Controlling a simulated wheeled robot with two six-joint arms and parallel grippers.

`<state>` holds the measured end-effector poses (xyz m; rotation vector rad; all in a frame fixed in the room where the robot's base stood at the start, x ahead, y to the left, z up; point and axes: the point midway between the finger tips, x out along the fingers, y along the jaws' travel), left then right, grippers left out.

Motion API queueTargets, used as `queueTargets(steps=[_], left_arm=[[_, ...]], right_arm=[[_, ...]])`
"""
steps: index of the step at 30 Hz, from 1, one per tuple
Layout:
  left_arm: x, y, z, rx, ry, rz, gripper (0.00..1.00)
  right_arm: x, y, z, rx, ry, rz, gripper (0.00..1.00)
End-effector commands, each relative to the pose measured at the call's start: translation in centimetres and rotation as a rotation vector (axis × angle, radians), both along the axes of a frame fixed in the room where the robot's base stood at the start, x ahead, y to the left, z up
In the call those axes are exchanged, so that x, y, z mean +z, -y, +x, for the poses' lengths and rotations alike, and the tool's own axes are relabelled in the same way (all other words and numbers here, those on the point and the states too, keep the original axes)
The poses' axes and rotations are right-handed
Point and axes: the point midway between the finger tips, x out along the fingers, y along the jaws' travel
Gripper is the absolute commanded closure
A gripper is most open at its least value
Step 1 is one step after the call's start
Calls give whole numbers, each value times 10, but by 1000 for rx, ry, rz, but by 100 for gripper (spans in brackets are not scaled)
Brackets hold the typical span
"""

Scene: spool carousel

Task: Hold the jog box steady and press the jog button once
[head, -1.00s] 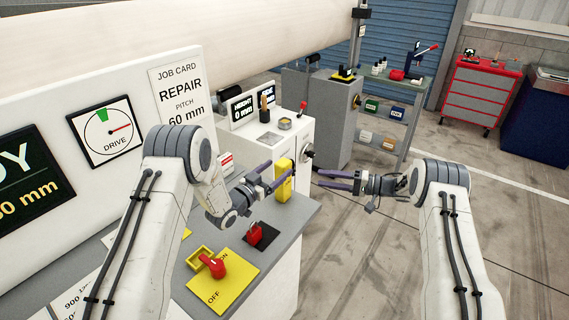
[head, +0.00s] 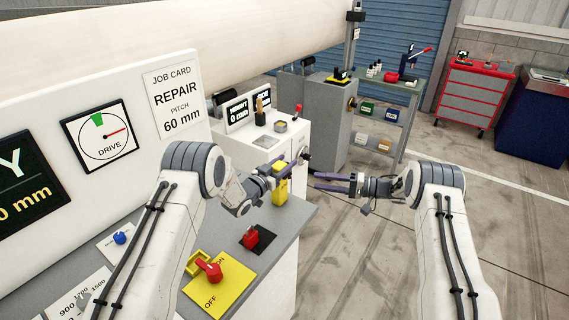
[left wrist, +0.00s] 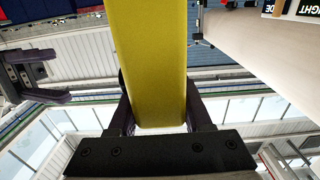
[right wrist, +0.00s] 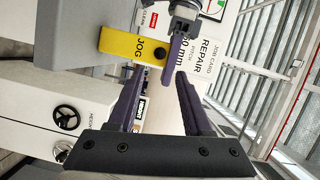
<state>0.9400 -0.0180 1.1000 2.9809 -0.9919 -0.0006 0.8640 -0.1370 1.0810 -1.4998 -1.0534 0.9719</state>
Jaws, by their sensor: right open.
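The yellow jog box (head: 281,188) stands upright at the far edge of the grey console. In the right wrist view, the jog box (right wrist: 124,43) shows the word JOG and a dark round button (right wrist: 160,53) near one end. My left gripper (head: 279,166) is at the box; in the left wrist view its fingers lie along both sides of the yellow body (left wrist: 150,60), with no gap visible. The box hides their tips. My right gripper (head: 333,183) is open and empty, to the right of the box and apart from it. Its fingers (right wrist: 162,75) point towards the button end.
A yellow OFF/ON plate with a red knob (head: 209,268) and a red switch (head: 251,237) lie on the console near my left arm. A white cabinet (head: 287,140) stands behind the box. Open floor lies to the right.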

Motion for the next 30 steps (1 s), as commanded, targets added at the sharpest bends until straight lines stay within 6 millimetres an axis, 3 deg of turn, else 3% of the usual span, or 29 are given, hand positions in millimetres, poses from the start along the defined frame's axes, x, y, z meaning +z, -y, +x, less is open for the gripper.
queueTargets(steps=[3, 6, 7, 30], left_arm=[[0, 0, 0, 0, 0, 0, 100], [0, 0, 0, 0, 0, 0, 100], [0, 0, 0, 0, 0, 0, 100], [0, 0, 0, 0, 1, -1, 100]], right_arm=[[0, 0, 0, 0, 0, 0, 54], [0, 0, 0, 0, 0, 0, 92], [0, 0, 0, 0, 0, 0, 100], [0, 0, 0, 0, 0, 0, 100]])
